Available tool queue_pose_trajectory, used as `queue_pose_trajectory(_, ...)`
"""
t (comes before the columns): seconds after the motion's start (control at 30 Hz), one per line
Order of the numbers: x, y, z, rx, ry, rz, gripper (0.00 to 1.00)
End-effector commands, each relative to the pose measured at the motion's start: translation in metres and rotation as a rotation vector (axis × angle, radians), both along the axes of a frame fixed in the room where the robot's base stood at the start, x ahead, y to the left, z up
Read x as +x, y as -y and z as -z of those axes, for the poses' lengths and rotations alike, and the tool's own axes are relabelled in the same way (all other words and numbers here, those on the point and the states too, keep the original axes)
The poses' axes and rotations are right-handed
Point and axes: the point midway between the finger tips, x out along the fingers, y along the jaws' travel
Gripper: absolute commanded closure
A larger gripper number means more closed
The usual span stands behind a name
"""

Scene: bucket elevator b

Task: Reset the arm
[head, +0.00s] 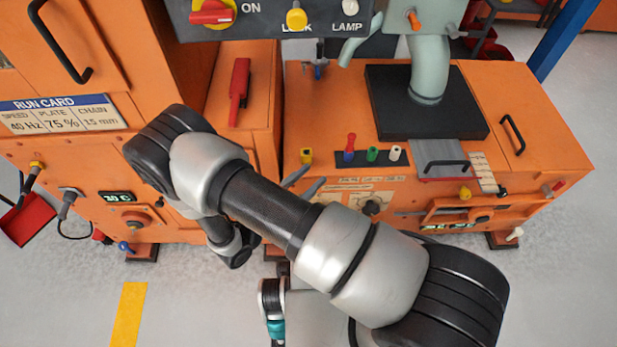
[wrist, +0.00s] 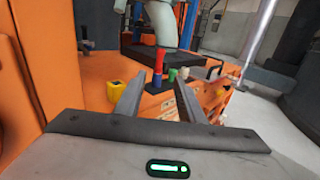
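My gripper (head: 304,183) shows in the head view as two grey fingertips, partly hidden behind my arm, in front of the orange machine. The arm is bent across the middle of the view. In the wrist view my gripper (wrist: 161,85) is open, with its two grey fingers apart and nothing held between them. Beyond the fingertips stands a red and blue peg (wrist: 157,68), which also shows in the head view (head: 350,149). A yellow peg (wrist: 115,91) stands left of the fingers, and a green peg (head: 373,154) and a white peg (head: 396,153) stand to the right.
An orange cabinet with a run card (head: 60,114) stands at left. A control panel (head: 270,18) with a red and yellow switch hangs above. A black plate (head: 425,105) with a grey-green pipe lies at right. Grey floor with a yellow stripe (head: 129,312) is open at lower left.

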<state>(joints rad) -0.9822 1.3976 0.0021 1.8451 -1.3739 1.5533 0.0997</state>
Motion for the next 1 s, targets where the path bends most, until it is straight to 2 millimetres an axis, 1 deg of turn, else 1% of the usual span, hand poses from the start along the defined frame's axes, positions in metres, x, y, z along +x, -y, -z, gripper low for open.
queue_pose_trajectory(0.4, 0.001, 0.0, 0.0, 0.001, 0.0, 0.002, 0.65)
queue_pose_trajectory(0.47, 0.002, 0.002, -0.004, 0.011, 0.004, 0.016, 0.65)
queue_pose_trajectory(0.5, 0.003, 0.004, -0.01, 0.025, 0.009, 0.036, 0.65)
queue_pose_trajectory(0.57, 0.006, 0.009, -0.023, 0.062, 0.019, 0.087, 0.65)
queue_pose_trajectory(0.67, 0.011, 0.025, -0.057, 0.161, 0.048, 0.226, 0.65)
queue_pose_trajectory(0.7, 0.011, 0.034, -0.073, 0.212, 0.062, 0.295, 0.65)
queue_pose_trajectory(0.77, 0.009, 0.048, -0.096, 0.296, 0.086, 0.401, 0.65)
queue_pose_trajectory(0.8, 0.006, 0.057, -0.111, 0.354, 0.102, 0.472, 0.65)
queue_pose_trajectory(0.9, -0.004, 0.079, -0.145, 0.505, 0.147, 0.639, 0.65)
queue_pose_trajectory(1.0, -0.018, 0.097, -0.176, 0.663, 0.198, 0.793, 0.65)
